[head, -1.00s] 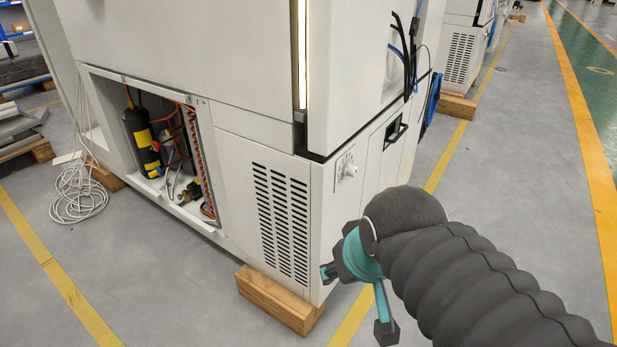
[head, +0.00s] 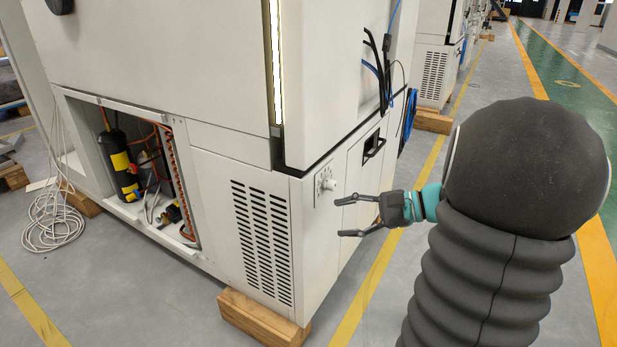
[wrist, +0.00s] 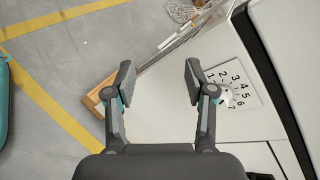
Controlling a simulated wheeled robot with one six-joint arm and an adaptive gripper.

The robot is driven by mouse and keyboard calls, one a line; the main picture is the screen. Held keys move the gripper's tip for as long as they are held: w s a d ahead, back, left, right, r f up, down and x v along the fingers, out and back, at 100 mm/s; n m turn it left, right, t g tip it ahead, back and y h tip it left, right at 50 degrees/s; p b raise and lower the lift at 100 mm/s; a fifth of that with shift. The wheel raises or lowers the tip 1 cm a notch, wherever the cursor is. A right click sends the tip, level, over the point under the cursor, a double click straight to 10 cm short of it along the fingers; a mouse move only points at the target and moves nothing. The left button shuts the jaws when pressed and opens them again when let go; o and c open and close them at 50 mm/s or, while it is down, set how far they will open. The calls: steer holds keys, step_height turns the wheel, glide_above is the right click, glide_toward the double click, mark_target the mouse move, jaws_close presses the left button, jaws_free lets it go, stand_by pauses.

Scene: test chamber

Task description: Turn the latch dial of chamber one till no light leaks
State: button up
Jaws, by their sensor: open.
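The white chamber (head: 240,160) fills the left and middle of the head view. A bright strip of light (head: 276,60) shows along its upright door edge. The latch dial (head: 328,185) is a small white knob on a plate on the chamber's side face. In the wrist view the dial (wrist: 227,97) is right of my right finger, partly behind it, and its plate carries the numbers 1 to 7. The knob's exact setting is too small to tell. My gripper (head: 342,217) is open and empty, a little below the dial in the head view; no contact with it shows.
Black and blue cables (head: 385,70) hang on the chamber's side above a recessed black handle (head: 374,147). A wooden block (head: 262,318) supports the near corner. An open bay (head: 140,170) shows pipes. White cable (head: 55,218) lies coiled on the floor at left.

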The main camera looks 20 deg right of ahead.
mark_target(336, 186)
steer(key=w+d+m+t, duration=0.2)
steer(key=d+m+t, duration=0.35)
steer(key=d, duration=0.75)
steer(key=shift+n+t, duration=0.25)
steer(key=shift+n, duration=0.2)
steer(key=x, duration=0.9)
steer(key=f+x, duration=0.1)
steer(key=x, duration=0.3)
steer(key=shift+a, duration=0.4)
